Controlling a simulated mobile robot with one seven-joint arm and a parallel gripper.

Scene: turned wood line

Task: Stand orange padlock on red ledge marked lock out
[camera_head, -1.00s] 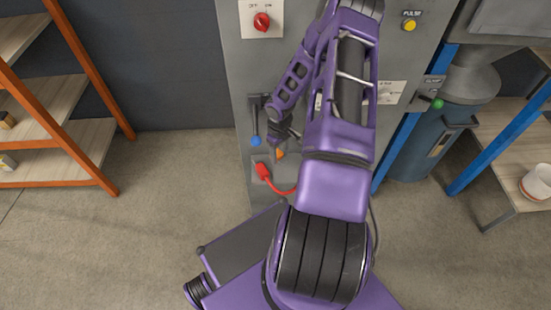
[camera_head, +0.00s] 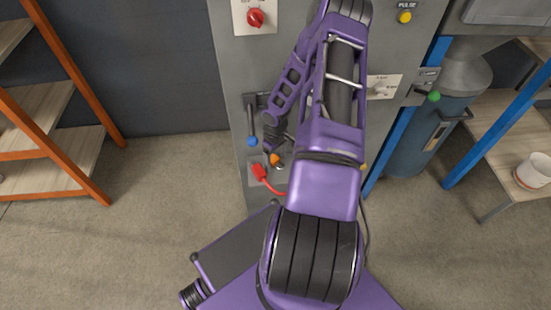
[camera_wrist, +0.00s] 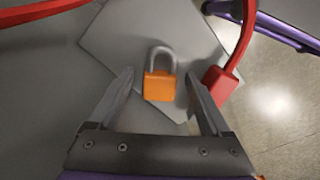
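The orange padlock (camera_wrist: 160,86) with its grey shackle shows in the wrist view between the fingers of my gripper (camera_wrist: 159,75). The fingers are open, with a gap on each side of the padlock. A pale grey plate shows behind it. In the head view the padlock is a small orange patch (camera_head: 274,159) just below my gripper (camera_head: 272,143), low on the grey cabinet. I cannot make out what it rests on, if anything. I cannot pick out a red ledge or its lettering for sure.
A red plug (camera_head: 259,172) with a red cable is close beside the padlock; it also shows in the wrist view (camera_wrist: 221,83). A lever with a blue knob (camera_head: 252,141) is left of my gripper. The cabinet (camera_head: 229,75) also bears a red rotary switch (camera_head: 256,17).

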